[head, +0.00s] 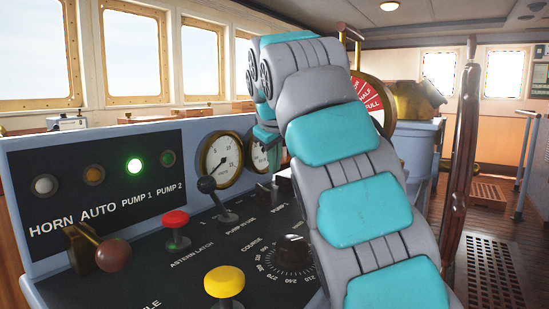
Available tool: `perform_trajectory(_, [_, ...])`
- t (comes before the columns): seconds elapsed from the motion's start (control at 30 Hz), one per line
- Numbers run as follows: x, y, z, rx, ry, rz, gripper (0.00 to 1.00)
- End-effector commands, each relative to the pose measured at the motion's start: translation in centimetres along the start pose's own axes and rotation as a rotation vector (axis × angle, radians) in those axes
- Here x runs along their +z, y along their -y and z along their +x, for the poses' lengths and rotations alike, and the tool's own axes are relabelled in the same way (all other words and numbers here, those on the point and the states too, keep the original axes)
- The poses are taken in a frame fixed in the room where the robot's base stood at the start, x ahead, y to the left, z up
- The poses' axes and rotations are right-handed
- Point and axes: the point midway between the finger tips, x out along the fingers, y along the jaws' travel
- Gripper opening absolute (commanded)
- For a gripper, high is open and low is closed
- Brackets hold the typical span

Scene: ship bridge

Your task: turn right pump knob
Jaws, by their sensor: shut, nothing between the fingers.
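My arm, grey with teal pads, rises from the lower right and bends over the console (235,245). No right pump knob can be made out; the console behind my arm is hidden. A black ball lever (207,185) stands by the PUMP IN USE label.
A red button (175,219), a yellow button (224,281), a brown-knobbed horn lever (113,255) and a black course dial (291,251) crowd the console. A round gauge (221,160) stands behind. A wooden wheel (465,150) rises right of my arm. Open floor lies farther right.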

Motion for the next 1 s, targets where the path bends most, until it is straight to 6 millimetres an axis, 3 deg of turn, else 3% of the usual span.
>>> perform_trajectory(0.43, [0.0,0.0,5.4,-0.001,0.002,0.0,0.0])
perform_trajectory(1.0, [-0.3,0.4,6.1,-0.003,-0.003,-0.006,0.0])
